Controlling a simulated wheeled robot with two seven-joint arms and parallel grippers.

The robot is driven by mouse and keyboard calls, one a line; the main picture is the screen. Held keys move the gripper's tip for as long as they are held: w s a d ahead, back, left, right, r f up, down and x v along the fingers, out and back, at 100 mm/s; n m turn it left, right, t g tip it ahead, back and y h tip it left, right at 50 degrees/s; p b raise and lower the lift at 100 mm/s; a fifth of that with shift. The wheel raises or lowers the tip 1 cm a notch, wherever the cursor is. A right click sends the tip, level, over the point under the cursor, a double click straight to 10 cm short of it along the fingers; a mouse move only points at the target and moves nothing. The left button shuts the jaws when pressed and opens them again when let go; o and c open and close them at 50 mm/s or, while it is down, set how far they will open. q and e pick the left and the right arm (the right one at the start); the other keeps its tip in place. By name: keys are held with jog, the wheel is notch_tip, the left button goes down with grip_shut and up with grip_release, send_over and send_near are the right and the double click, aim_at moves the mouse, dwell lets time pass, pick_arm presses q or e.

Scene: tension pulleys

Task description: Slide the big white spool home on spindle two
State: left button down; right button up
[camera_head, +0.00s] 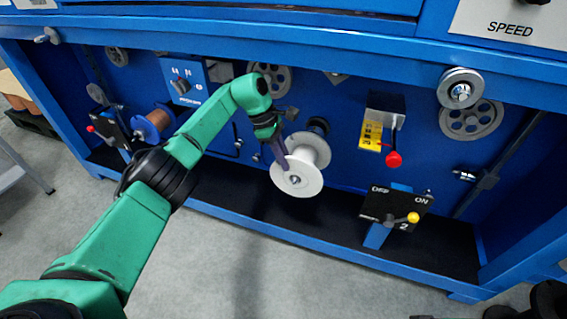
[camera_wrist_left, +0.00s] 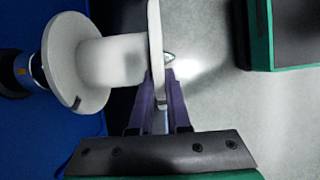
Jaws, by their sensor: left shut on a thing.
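The big white spool (camera_head: 312,150) is at the front of the blue machine, tilted in the picture, its near flange toward me. My left gripper (camera_head: 284,165) is shut on the near flange, with one purple finger on each side. The left wrist view shows the white spool (camera_wrist_left: 112,62) with its far flange against or close to a dark hub (camera_wrist_left: 36,70) with a blue ring. A small shiny tip shows beyond the near flange, so the spool seems to be around the spindle. The dark hub also shows behind it (camera_head: 318,126). Any gap there is unclear.
A black box marked 2 with a yellow knob (camera_head: 397,212) is at right. A red-knobbed lever (camera_head: 393,158) is above it. A copper-coloured spool (camera_head: 152,125) is at left. The dark trough (camera_head: 250,200) below is clear.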

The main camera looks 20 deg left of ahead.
pick_arm(q)
jog(key=shift+w+d+b, duration=0.1)
jog(key=shift+w+b, duration=0.65)
jog(key=shift+w, duration=0.05)
pick_arm(e)
jog(key=shift+f, duration=0.8)
pick_arm(q)
jog(key=shift+r+p, duration=0.1)
jog(key=shift+p, duration=0.2)
pick_arm(e)
jog(key=shift+r, duration=0.25)
